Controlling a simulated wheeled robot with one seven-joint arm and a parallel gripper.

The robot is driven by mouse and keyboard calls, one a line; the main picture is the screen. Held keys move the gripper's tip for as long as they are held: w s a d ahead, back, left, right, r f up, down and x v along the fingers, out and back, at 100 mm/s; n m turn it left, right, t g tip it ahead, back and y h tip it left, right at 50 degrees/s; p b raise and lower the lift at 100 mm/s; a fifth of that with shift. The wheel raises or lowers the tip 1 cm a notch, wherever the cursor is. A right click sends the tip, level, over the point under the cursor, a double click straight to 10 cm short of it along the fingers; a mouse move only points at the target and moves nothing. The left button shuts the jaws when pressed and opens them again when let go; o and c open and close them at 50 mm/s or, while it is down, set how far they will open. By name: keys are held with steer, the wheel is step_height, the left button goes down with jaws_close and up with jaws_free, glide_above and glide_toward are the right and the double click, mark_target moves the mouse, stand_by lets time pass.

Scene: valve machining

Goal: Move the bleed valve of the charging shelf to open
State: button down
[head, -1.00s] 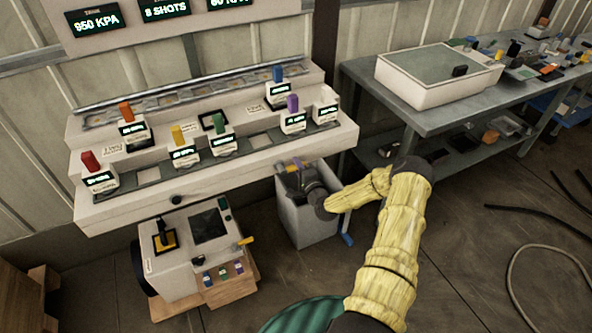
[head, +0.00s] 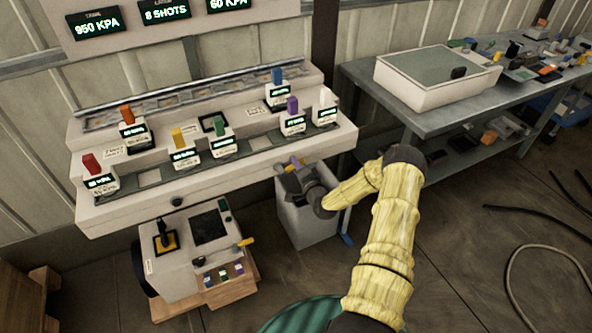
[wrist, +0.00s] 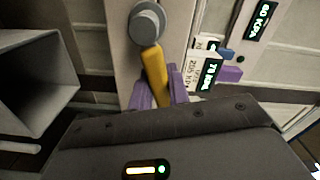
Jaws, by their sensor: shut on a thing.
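In the wrist view a yellow lever (wrist: 153,64) hangs from a grey round hub (wrist: 146,22) on a pale panel. The purple fingers of my gripper (wrist: 159,86) are shut on this lever, which leans slightly off the vertical in the picture. In the head view my gripper (head: 297,162) is below the right part of the charging shelf (head: 230,172), over the pale bin.
The pale open bin (head: 308,222) stands below my gripper. A machine with a joystick (head: 190,255) sits on a wooden base to its left. Several coloured-topped units stand on the shelf. A workbench (head: 437,118) with a tray is at the right.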

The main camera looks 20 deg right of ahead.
steer(key=shift+a, duration=0.4)
steer(key=shift+a+r+n, duration=0.2)
steer(key=shift+r+n, duration=0.15)
steer(key=shift+n, duration=0.45)
steer(key=shift+a+r+n+p, duration=0.1)
steer(key=shift+r+n+p, duration=0.1)
steer(key=shift+n, duration=0.35)
steer(key=shift+a+r+n+p, duration=0.1)
steer(key=shift+r+n+p, duration=0.1)
steer(key=shift+n, duration=0.35)
steer(key=shift+d, duration=0.1)
